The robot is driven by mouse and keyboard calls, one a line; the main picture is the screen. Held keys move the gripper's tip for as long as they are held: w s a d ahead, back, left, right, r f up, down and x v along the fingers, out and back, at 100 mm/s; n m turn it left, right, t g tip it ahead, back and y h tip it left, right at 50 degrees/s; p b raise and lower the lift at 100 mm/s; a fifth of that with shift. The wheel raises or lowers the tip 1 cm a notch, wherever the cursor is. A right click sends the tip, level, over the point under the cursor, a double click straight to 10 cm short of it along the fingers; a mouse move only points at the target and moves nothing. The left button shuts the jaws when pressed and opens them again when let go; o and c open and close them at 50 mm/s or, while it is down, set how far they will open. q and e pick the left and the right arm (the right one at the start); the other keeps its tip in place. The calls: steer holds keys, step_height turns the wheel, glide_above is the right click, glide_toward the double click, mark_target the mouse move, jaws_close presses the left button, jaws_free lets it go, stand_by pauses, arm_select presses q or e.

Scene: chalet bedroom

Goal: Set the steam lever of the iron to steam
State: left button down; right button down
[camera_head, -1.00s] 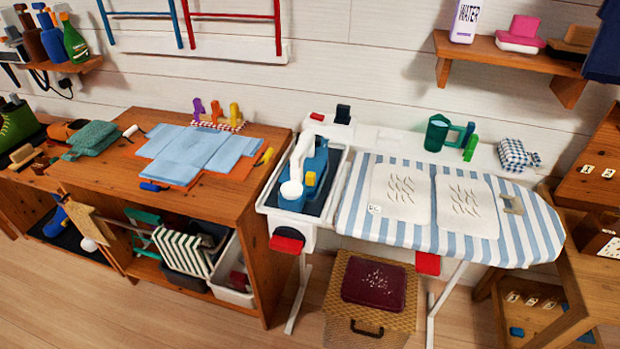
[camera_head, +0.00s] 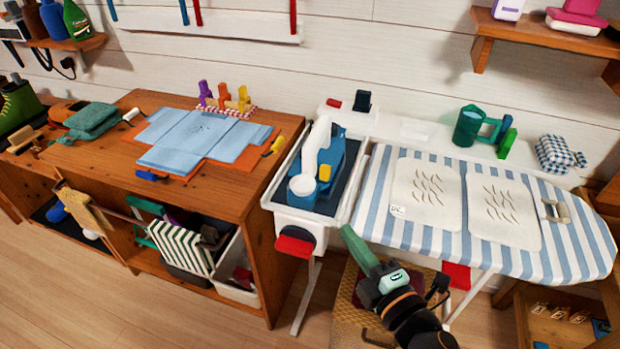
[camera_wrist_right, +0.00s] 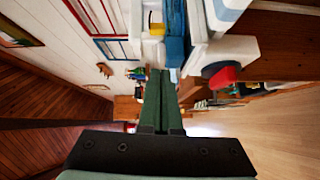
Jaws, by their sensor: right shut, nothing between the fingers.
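The iron (camera_head: 334,158) is blue with a white handle and a round white part at its front. It rests in the white-rimmed tray (camera_head: 359,190) at the left end of the ironing board. A small yellow piece (camera_head: 324,173) shows on the iron; I cannot tell whether it is the steam lever or how it is set. My right gripper (camera_head: 348,234), with green fingers, is shut and empty, in front of and to the right of the tray, apart from the iron. In the right wrist view its fingers (camera_wrist_right: 158,78) point toward the blue iron (camera_wrist_right: 175,48). My left gripper is out of view.
The striped ironing board (camera_head: 375,215) lies right of the tray. A red-and-black knob (camera_head: 295,245) juts from the tray's front. A wooden cabinet (camera_head: 250,210) with folded blue cloth stands left. A green jug (camera_head: 467,126) stands on the back ledge.

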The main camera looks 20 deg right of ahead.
steer(key=shift+w+a+r+n+y, duration=0.1)
steer(key=shift+a+r+n+y, duration=0.1)
steer(key=shift+r+n, duration=0.15)
steer(key=shift+w+a+r+n+y, duration=0.1)
steer(key=shift+r+n+y, duration=0.15)
steer(key=shift+r, duration=0.15)
steer(key=shift+h, duration=0.25)
steer(key=p, duration=0.2)
glide_toward(315, 165)
steer(key=w+a, duration=0.1)
steer(key=a, duration=0.2)
steer(key=shift+w+d+f, duration=0.2)
steer(key=shift+w+d, duration=0.35)
steer(key=shift+w, duration=0.4)
steer(key=shift+w+d+f, duration=0.15)
steer(key=shift+w+d, duration=0.45)
steer(key=shift+w, duration=0.3)
